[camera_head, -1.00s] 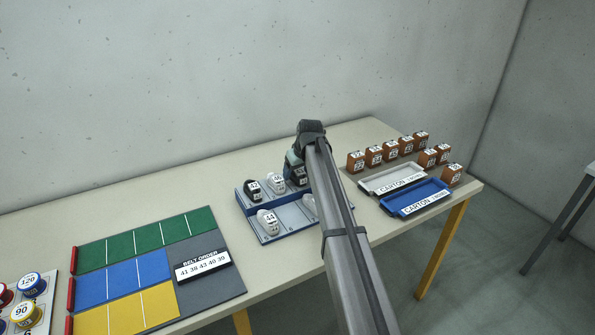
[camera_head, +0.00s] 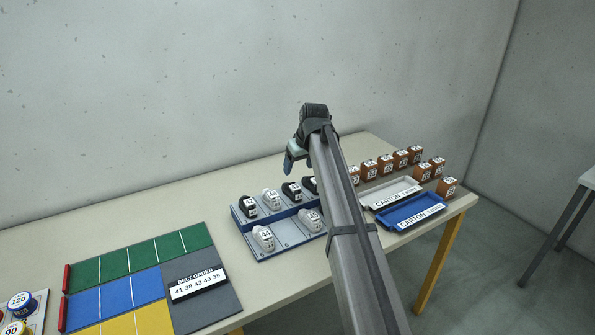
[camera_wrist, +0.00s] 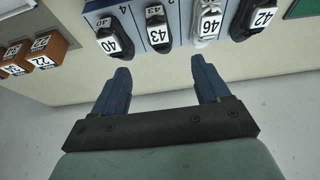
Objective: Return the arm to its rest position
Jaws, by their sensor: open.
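My gripper (camera_head: 291,164) is raised above the back of the shoe rack in the head view. In the wrist view my gripper (camera_wrist: 160,75) has its two blue fingers spread apart with nothing between them. The grey and blue shoe rack (camera_head: 287,238) holds several black and white numbered shoes, partly hidden behind my arm. The wrist view shows shoes 40 (camera_wrist: 115,42), 43 (camera_wrist: 158,34), 46 (camera_wrist: 207,26) and 42 (camera_wrist: 256,18) in the rack, beyond the fingertips.
A grey carton tray (camera_head: 379,187) and a blue carton tray (camera_head: 397,222) lie right of my arm, with brown numbered boxes (camera_head: 447,188) around them. A green, blue and yellow board (camera_head: 133,290) with a belt-order sign (camera_head: 198,284) lies at left. The table behind the rack is clear.

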